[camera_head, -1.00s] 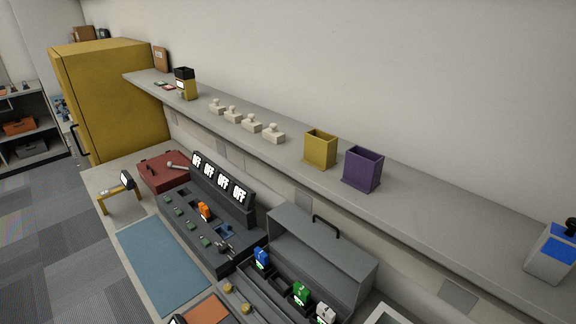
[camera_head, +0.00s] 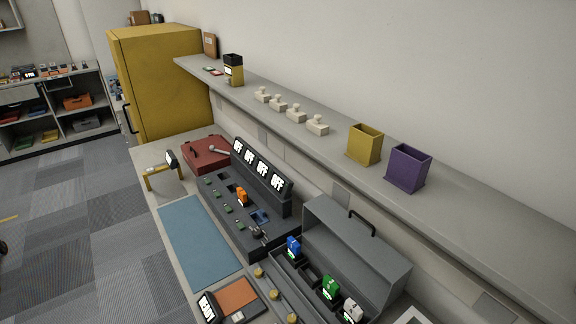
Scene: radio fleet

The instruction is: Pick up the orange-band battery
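An orange block (camera_head: 242,197), which looks like the orange-band battery, stands upright in a slot of the dark charger (camera_head: 222,216) on the counter. Small green lights line the charger's front, and its displays read OFF. Neither of my grippers shows in this view.
A blue mat (camera_head: 198,240) lies bare in front of the charger. The wall shelf (camera_head: 462,215) overhangs the back, with a yellow bin (camera_head: 364,146) and a purple bin (camera_head: 408,169).

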